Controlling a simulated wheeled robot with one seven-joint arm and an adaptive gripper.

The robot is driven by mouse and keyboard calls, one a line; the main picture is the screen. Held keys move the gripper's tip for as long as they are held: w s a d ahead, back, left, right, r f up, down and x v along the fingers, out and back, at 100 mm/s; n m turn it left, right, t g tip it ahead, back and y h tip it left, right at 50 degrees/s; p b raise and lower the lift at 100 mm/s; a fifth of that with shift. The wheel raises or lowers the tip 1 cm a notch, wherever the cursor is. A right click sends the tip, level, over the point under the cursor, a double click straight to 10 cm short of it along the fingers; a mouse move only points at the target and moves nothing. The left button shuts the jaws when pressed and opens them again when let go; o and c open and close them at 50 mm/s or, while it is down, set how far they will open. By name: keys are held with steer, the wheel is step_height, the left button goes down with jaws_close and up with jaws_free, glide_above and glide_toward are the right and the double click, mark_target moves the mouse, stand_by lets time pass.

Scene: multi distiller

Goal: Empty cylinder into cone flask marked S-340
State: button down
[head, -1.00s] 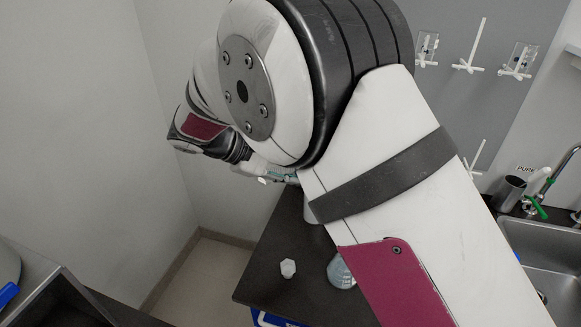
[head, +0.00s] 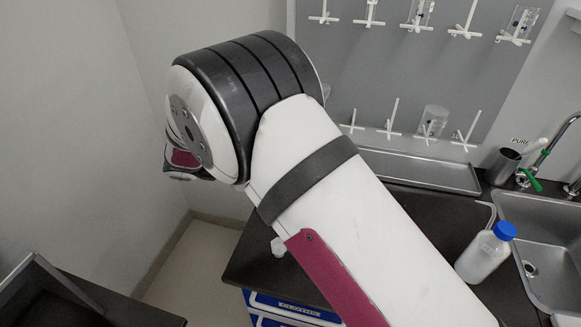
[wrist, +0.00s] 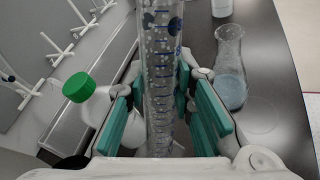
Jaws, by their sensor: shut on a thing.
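A clear graduated cylinder (wrist: 160,50) with blue markings stands between the teal finger pads of my gripper (wrist: 165,105) in the wrist view. My gripper is shut on it. Pale specks or droplets show in its glass; its liquid level is unclear. A conical flask (wrist: 230,75) with pale blue contents stands on the dark bench to the right of the gripper, apart from the cylinder. I cannot read a mark on it. In the head view my arm hides the gripper, cylinder and flask.
A green-capped bottle (wrist: 88,92) is close left of the gripper. A blue-capped bottle (head: 486,250) stands by the sink (head: 545,240). A pegboard rack (head: 375,75) is behind. A small white object (head: 278,247) is near the bench's left edge, partly hidden.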

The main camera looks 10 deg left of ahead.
steer(key=shift+r, duration=0.1)
steer(key=d, duration=0.1)
steer(key=s+d+f+n+h, duration=0.1)
steer(key=d+n+h, duration=0.1)
steer(key=shift+s+d+f, duration=0.15)
steer(key=shift+s+f, duration=0.2)
steer(key=shift+f, duration=0.05)
